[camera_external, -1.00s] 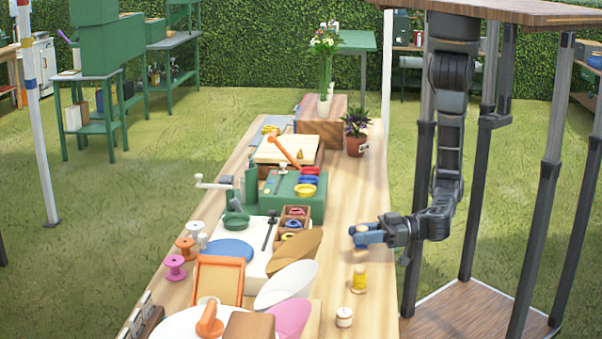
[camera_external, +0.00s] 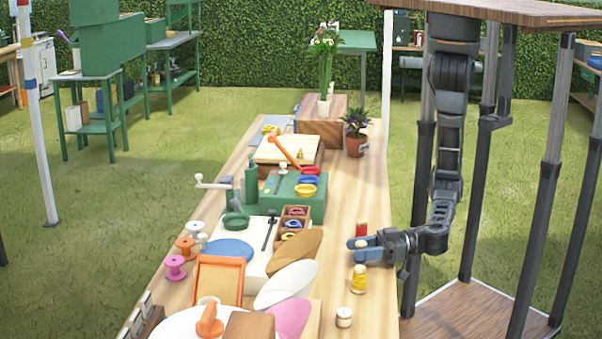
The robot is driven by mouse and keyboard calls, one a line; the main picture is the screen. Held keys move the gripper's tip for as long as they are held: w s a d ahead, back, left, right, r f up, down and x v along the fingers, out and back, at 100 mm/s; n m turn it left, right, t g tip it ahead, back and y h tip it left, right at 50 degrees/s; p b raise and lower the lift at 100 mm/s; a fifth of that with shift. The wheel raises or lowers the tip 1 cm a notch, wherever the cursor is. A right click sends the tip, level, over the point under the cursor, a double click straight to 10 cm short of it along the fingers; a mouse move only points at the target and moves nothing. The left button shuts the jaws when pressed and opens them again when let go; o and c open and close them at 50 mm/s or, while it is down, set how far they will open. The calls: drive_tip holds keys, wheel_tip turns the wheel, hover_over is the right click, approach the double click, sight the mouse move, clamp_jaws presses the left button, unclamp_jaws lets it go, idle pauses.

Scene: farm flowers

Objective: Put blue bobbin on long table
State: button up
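My gripper (camera_external: 361,249) is low over the right side of the long table (camera_external: 341,190). Its two blue fingers are spread, one on each side of a small upright thing with a round tan top (camera_external: 361,243), which looks like a bobbin. Its thread colour and foot are hidden by the fingers, and I cannot tell whether they touch it. No other blue bobbin can be made out clearly.
A red item (camera_external: 361,229) stands just behind my gripper, and a yellow jar (camera_external: 359,279) just in front. A small white jar (camera_external: 344,317) is nearer. Pink (camera_external: 175,267) and orange (camera_external: 186,247) spools stand at the left edge. A potted plant (camera_external: 356,133) is farther back.

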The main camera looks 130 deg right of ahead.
drive_tip(key=shift+o, duration=0.5)
drive_tip(key=shift+r, duration=0.1)
drive_tip(key=shift+r+p, duration=0.15)
drive_tip(key=shift+p, duration=0.15)
drive_tip(key=b+v, duration=0.2)
drive_tip(key=v, duration=1)
drive_tip(key=shift+b, duration=0.4)
